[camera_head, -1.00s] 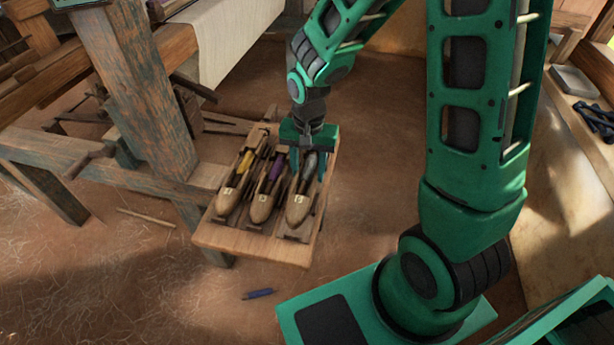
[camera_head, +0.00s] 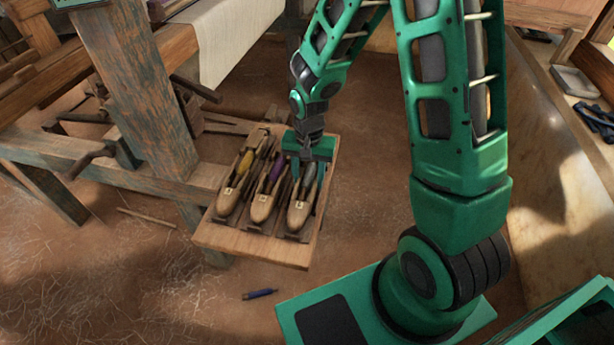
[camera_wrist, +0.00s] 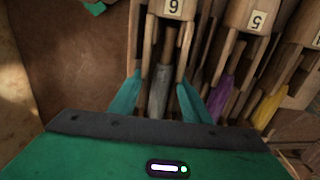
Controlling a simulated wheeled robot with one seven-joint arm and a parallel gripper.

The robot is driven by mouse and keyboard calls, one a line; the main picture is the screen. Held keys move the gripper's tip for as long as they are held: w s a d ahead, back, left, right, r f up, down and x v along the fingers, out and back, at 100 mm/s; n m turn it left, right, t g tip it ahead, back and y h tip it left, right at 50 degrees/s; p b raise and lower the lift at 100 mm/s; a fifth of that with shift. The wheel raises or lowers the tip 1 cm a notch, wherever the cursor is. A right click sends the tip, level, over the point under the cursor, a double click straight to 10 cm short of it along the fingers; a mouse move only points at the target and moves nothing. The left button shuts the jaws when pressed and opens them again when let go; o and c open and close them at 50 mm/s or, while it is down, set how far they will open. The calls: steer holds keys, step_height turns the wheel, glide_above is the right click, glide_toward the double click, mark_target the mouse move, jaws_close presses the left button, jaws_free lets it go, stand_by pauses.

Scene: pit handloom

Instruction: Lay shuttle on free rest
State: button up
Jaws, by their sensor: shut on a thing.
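A wooden shuttle with grey thread (camera_head: 298,213) is at the right-hand rest of a small wooden board (camera_head: 255,248). My gripper (camera_head: 308,170) is above the board with its fingers around this shuttle. In the wrist view the grey-thread shuttle (camera_wrist: 172,37) carries a number tag, and the teal fingertips of my gripper (camera_wrist: 160,88) are on either side of its body. The shuttle lies in line with the rest and looks level with its neighbours; I cannot tell whether it bears fully on the rest. The rest beneath is mostly hidden.
A purple-thread shuttle (camera_head: 264,203) lies close beside it in the middle, and a yellow-thread shuttle (camera_head: 229,198) at the left. The loom post (camera_head: 140,90) stands left of the board. Floor right of the board is clear.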

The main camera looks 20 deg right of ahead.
steer(key=o, duration=1.3)
steer(key=shift+o, duration=0.2)
step_height(320, 180, up, 12)
steer(key=s+d+r, duration=0.8)
steer(key=s+d, duration=0.3)
steer(key=d, duration=0.2)
steer(key=s+d+r, duration=0.2)
steer(key=s+d, duration=0.2)
steer(key=s, duration=0.8)
steer(key=shift+s+d+r+n, duration=0.15)
steer(key=shift+s+n, duration=0.05)
steer(key=shift+n, duration=0.2)
